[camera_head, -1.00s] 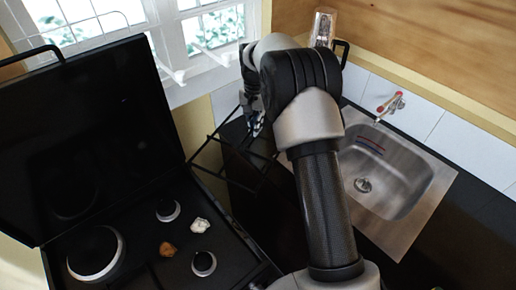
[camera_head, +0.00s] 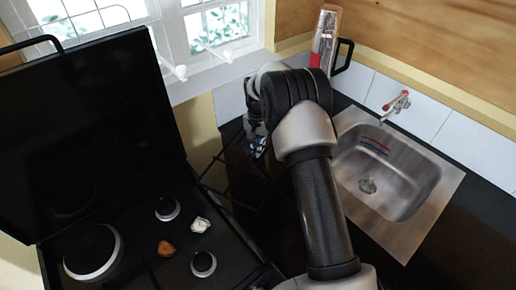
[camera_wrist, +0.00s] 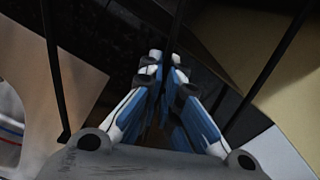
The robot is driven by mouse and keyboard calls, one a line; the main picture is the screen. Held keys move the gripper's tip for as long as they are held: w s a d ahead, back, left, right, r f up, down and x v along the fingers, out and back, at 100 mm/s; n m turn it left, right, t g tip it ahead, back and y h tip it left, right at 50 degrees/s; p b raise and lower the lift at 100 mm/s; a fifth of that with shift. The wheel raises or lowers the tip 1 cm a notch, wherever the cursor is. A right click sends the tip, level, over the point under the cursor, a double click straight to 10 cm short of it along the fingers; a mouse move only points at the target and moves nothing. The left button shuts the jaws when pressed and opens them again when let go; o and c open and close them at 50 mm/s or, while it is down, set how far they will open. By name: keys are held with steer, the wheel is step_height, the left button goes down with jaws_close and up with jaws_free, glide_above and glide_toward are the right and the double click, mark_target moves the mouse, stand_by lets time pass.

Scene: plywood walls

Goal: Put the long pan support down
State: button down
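My gripper (camera_head: 257,145) is over the dark counter between the stove and the sink, partly hidden by my arm in the head view. In the wrist view my gripper (camera_wrist: 166,62) has its blue-and-white fingers together around a thin black bar of the long pan support (camera_wrist: 178,22). More of its bars run on both sides of the fingers. In the head view the pan support (camera_head: 213,163) shows as thin black bars left of my gripper, low against the dark counter. I cannot tell whether it touches the counter. The rest blends into the dark surface or is hidden by my arm.
The black stove (camera_head: 130,262) with its raised lid (camera_head: 95,130) stands at left, with two small food-like lumps on it. The steel sink (camera_head: 420,185) with a red-handled tap is at right. A tall clear-and-red container (camera_head: 322,45) stands at the back near the window.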

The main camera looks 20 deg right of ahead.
steer(key=shift+r, duration=0.15)
steer(key=c, duration=2.2)
jaws_free()
steer(key=shift+f, duration=0.2)
steer(key=shift+c, duration=0.2)
steer(key=o, duration=0.4)
steer(key=shift+o, duration=0.2)
